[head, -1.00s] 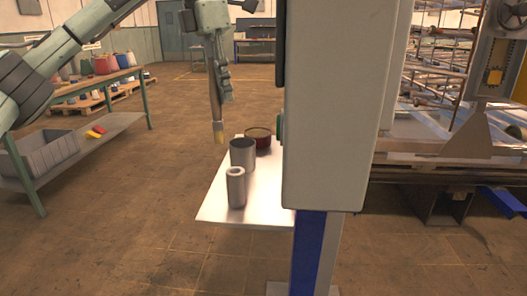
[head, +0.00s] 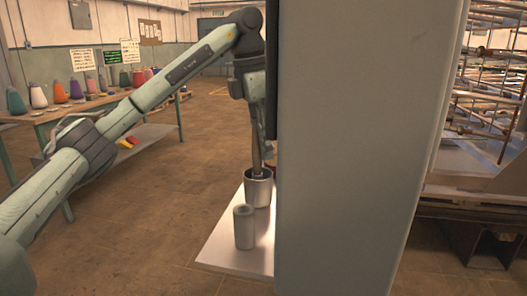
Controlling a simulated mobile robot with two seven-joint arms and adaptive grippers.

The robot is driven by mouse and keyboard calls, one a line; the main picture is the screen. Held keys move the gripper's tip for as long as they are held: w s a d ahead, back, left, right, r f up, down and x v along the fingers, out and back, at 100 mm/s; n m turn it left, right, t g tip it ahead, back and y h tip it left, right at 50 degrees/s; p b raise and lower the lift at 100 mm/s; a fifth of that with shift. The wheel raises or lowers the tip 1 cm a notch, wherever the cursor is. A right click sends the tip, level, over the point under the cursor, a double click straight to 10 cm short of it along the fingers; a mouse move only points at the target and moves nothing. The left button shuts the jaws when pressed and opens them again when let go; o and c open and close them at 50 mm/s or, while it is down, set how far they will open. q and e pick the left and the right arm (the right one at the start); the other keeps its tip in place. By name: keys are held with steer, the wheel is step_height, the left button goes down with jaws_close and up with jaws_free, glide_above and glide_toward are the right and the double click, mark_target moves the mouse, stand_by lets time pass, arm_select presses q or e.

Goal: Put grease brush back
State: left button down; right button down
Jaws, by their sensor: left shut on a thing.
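The grease brush (head: 257,161) hangs upright from my left gripper (head: 264,132), which is shut on its upper part. Its lower end goes into the mouth of a grey metal cup (head: 258,192), and its bristles are hidden inside. The cup stands on a white shelf (head: 222,248). The gripper is above the cup and partly covered by the grey upright box at its right. My right gripper is not in view.
A narrow grey cylinder (head: 244,228) stands on the shelf in front of the cup. A large grey box (head: 350,150) blocks the view right of the shelf. A workbench (head: 95,106) with several coloured bottles is at the left. Open floor lies between.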

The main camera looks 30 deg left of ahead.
arm_select(q)
steer(key=shift+f, duration=0.7)
steer(key=c, duration=1.4)
jaws_free()
steer(key=shift+f, duration=0.1)
steer(key=shift+c, duration=0.2)
steer(key=r, duration=0.4)
steer(key=s+r, duration=0.1)
steer(key=r, duration=0.3)
steer(key=a+r, duration=0.1)
steer(key=r, duration=0.3)
steer(key=shift+s, duration=0.15)
